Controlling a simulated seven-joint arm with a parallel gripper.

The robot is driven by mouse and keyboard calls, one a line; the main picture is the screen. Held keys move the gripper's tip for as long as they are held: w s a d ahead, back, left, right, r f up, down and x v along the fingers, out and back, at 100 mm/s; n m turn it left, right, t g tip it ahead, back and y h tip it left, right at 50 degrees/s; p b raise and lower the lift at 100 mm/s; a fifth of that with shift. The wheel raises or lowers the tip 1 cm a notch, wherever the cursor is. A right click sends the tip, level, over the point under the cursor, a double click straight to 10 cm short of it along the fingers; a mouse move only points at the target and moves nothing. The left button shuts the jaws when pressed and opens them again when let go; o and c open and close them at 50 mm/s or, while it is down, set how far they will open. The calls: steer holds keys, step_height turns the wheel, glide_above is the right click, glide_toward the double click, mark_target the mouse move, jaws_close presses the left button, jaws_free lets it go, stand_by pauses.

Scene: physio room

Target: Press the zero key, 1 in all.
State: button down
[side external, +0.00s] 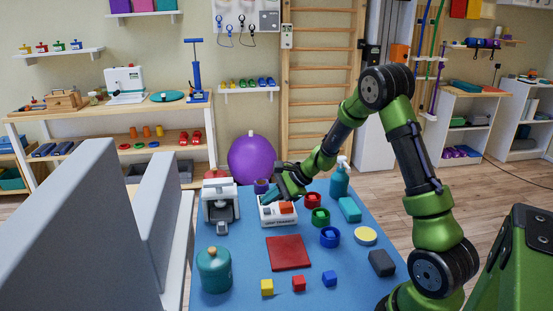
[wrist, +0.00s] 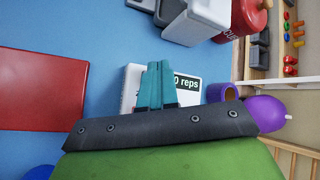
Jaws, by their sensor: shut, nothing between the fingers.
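The white rep counter (side external: 265,217) stands on the blue table, beyond the red mat. An orange-red key (side external: 286,208) shows on its top in the side view; I cannot tell for sure whether it is the zero key. In the wrist view the counter (wrist: 131,84) has a dark display (wrist: 187,84) that ends in "0 reps". My gripper (side external: 272,196) is over the counter, its teal fingers together and empty. In the wrist view the gripper (wrist: 157,64) covers the middle of the counter and hides any key there. I cannot tell whether the fingertips touch it.
The blue table (side external: 235,262) carries a red mat (side external: 288,252), a grey-white machine (side external: 219,203) left of the counter and a teal canister (side external: 214,270). Red, green and blue round pots (side external: 330,237) stand to the right. A teal pump bottle (side external: 339,182) stands behind. Small cubes (side external: 267,287) lie in front.

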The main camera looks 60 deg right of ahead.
mark_target(270, 210)
steer(key=shift+r, duration=2.5)
steer(key=s+a+r+n+h, duration=0.1)
steer(key=s+a+r+n, duration=0.5)
steer(key=s, duration=0.5)
steer(key=s+a+r+n+g+h, duration=0.1)
steer(key=s+a+r+n, duration=0.6)
steer(key=s+a+n, duration=0.4)
steer(key=shift+s+a+r+n, duration=0.15)
steer(key=shift+s+a+n, duration=0.05)
steer(key=shift+n, duration=0.1)
steer(key=c, duration=1.8)
jaws_free()
